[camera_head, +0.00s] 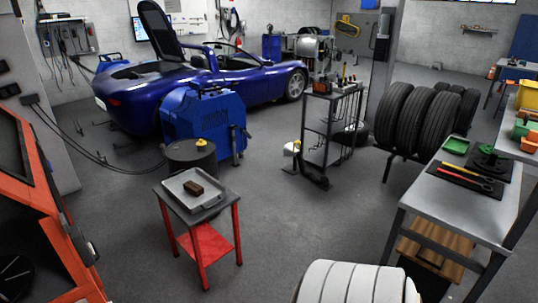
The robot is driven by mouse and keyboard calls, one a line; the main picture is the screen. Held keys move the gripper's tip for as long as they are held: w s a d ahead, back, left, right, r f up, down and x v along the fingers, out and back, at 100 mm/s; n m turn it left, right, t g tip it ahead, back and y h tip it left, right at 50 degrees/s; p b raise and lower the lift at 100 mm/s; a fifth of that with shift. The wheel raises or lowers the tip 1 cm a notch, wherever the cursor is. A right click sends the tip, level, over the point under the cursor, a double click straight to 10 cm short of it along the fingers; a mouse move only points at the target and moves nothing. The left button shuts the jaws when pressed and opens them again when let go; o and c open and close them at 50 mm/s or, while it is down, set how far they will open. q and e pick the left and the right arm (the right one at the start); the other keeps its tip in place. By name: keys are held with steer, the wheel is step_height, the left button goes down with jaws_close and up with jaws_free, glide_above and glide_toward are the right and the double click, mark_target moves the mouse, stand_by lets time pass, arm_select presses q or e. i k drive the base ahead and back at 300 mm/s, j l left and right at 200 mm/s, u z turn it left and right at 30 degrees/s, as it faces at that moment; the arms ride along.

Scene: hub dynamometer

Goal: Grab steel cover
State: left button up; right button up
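I cannot tell for sure which thing is the steel cover.
A blue car (232,80) and a blue machine (205,124) stand behind a dark drum (191,156). A tool cart (330,130) and tyres (405,118) stand further right. A white ribbed object (357,284) is at the bottom. The middle floor (300,220) is clear.

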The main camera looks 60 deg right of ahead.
mark_target(193, 187)
steer(key=z, duration=1.5)
